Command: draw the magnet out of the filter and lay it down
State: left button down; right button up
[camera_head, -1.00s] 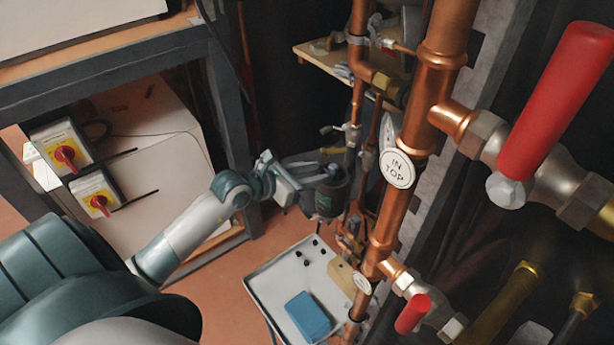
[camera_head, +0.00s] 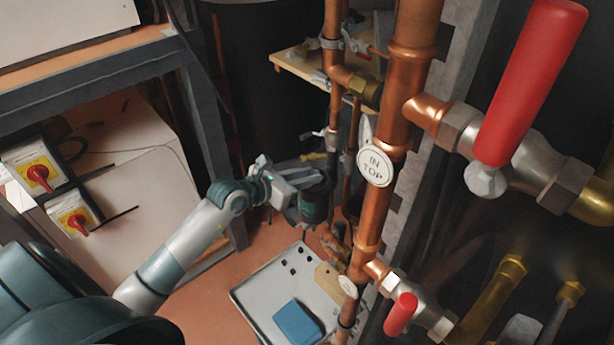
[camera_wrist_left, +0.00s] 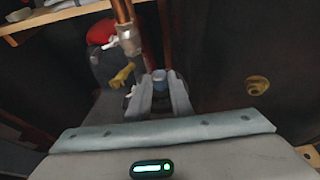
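The filter (camera_head: 314,206) is a dark, upright canister among the copper pipes, near the middle of the head view. My left gripper (camera_head: 312,178) is at its top. My right gripper is in neither view.
A light tray (camera_head: 252,297) below the filter holds a blue block (camera_head: 298,323), a tan tag and several small dark pieces. A thick copper pipe (camera_head: 398,110) and a red-handled valve (camera_head: 528,85) stand at the right. A shelf frame (camera_head: 205,125) stands at the left.

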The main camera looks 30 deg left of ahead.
pick_arm(q)
jog(key=shift+r+p, duration=1.8)
jog(key=shift+r, duration=0.35)
jog(key=shift+r, duration=0.1)
jog(key=shift+r+p, duration=1.75)
jog(key=shift+r, duration=0.25)
jog(key=shift+r, duration=0.15)
jog(key=shift+r+p, duration=2.3)
jog(key=shift+r, duration=0.35)
